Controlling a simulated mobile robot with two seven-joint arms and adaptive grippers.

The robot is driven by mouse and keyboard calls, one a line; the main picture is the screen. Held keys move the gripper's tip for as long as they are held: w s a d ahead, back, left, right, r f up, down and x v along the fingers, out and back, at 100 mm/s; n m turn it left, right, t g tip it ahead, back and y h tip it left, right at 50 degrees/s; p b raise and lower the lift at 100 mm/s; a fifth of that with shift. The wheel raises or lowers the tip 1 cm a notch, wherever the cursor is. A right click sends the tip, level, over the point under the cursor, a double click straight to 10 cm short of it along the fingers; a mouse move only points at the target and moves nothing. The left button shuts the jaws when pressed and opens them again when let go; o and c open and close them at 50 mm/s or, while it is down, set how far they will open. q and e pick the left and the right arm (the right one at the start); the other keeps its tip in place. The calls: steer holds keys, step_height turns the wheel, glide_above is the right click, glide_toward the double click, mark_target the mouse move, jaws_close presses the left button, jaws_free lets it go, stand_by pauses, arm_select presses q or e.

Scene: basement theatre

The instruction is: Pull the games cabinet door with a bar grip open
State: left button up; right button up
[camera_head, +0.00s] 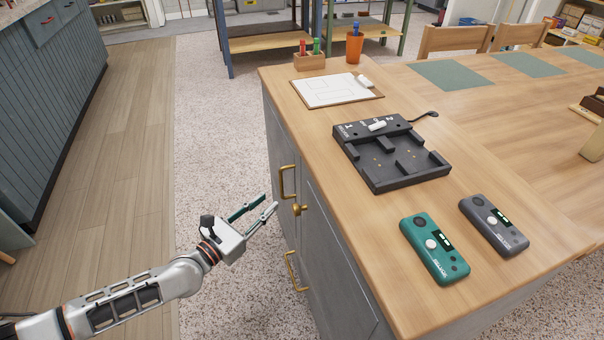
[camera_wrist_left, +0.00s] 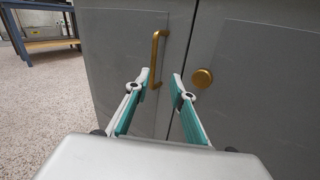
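The grey games cabinet shows in the head view under the wooden counter. Its door with a brass bar grip (camera_wrist_left: 155,58) is on the left in the wrist view and looks closed; the grip also shows in the head view (camera_head: 287,181). A door with a round brass knob (camera_wrist_left: 203,77) is right beside it, also seen in the head view (camera_head: 299,209). My left gripper (camera_head: 270,206) is open and empty, pointing at the cabinet front. In the wrist view its fingertips (camera_wrist_left: 160,80) are apart, with the bar's lower part between them in the picture; no contact is clear.
Another brass bar (camera_head: 294,271) is lower on the cabinet. Speckled floor left of the cabinet is clear.

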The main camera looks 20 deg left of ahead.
mark_target(282, 195)
arm_select(q)
steer(key=shift+n, duration=0.6)
steer(key=x, duration=0.3)
steer(key=a+x, duration=0.1)
steer(key=x, duration=0.2)
steer(key=b+x, duration=0.1)
steer(key=x, duration=0.2)
steer(key=shift+w+a, duration=0.15)
steer(key=shift+w, duration=0.15)
steer(key=shift+r, duration=0.1)
steer(key=shift+c, duration=0.5)
jaws_close()
